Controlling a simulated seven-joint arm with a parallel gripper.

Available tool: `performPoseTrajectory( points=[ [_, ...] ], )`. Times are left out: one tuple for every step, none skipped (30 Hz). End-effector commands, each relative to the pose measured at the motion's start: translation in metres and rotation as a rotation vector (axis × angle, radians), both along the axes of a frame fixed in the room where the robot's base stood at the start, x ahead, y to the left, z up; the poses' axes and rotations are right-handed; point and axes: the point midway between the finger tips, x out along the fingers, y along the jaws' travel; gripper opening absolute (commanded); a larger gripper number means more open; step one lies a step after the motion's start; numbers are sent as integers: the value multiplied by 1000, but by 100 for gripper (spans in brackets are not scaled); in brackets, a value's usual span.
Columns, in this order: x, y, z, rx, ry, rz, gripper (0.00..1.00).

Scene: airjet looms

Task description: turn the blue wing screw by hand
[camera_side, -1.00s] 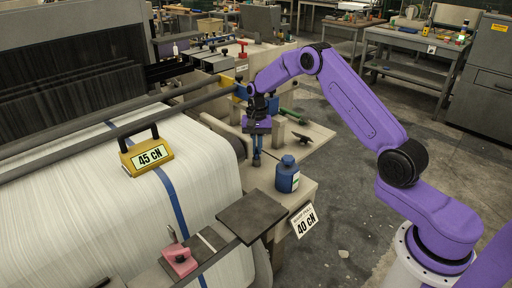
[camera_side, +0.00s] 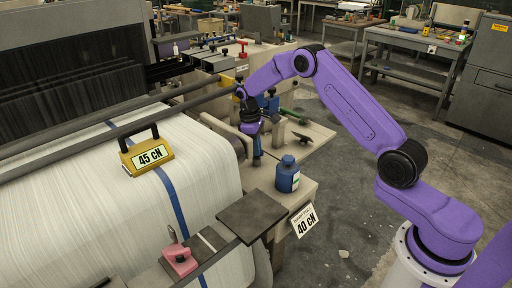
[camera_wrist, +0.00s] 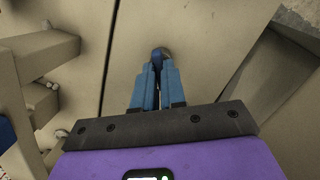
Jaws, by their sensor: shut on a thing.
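My gripper (camera_side: 257,160) points down at the beige ledge beside the loom in the side view. In the wrist view my gripper (camera_wrist: 157,72) has its two blue fingers closed around a small dark blue piece, the wing screw (camera_wrist: 158,56). Only its rounded top shows between the fingertips, beside a grey metal part. The fingers hide the rest of the screw, so its turn angle cannot be read. In the side view the screw is too small and covered to make out.
A blue bottle (camera_side: 288,177) stands on the ledge just in front of my gripper. A dark plate (camera_side: 252,215) and a "40 cN" sign (camera_side: 304,220) are nearer. A yellow "45 cN" gauge (camera_side: 147,156) sits on the white warp sheet (camera_side: 80,190). A green-handled tool (camera_side: 293,113) lies behind.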

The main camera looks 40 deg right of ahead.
Motion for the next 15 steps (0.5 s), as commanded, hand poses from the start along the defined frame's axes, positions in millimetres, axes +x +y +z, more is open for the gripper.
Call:
performPoseTrajectory(
  points=[
    [0,0,0,0,1,64,0],
    [0,0,0,0,0,102,0],
    [0,0,0,1,-1,154,0],
    [0,0,0,-1,0,193,0],
    [0,0,0,0,0,198,17],
    [0,0,0,0,0,193,30],
    [0,0,0,0,0,192,36],
    [0,0,0,0,0,191,36],
    [0,0,0,1,0,191,36],
    [0,0,0,1,0,190,36],
    [0,0,0,1,0,190,36],
    [0,0,0,1,0,190,36],
    [0,0,0,1,-1,189,36],
    [0,0,0,1,-1,189,36],
    [0,0,0,1,-1,189,36]
  ],
)
